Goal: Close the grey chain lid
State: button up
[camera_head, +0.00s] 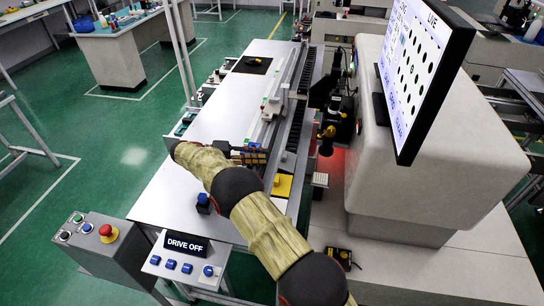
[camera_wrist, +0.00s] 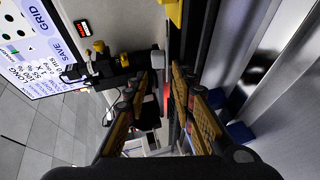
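A long black chain channel (camera_head: 306,75) runs along the right edge of the white table in the head view. A narrow grey strip (camera_head: 286,84) runs beside its left side; I cannot tell for certain whether this is the chain lid or how far it is open. In the wrist view, a dark channel (camera_wrist: 188,38) and a long shiny grey panel (camera_wrist: 228,45) run beyond and right of the fingers. My gripper (camera_head: 255,157) is above the table near the channel. Its two fingers (camera_wrist: 165,75) are apart in the wrist view, with nothing clearly held between them.
A white machine housing (camera_head: 425,165) with a monitor (camera_head: 418,70) stands right of the channel. A yellow block (camera_head: 283,186) and a small grey block (camera_head: 320,180) lie near my gripper. A control box (camera_head: 103,250) stands at front left. The white tabletop (camera_head: 215,118) is mostly clear.

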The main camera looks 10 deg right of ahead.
jog(key=v, duration=0.4)
jog(key=shift+a+r, duration=0.1)
jog(key=shift+a, duration=0.3)
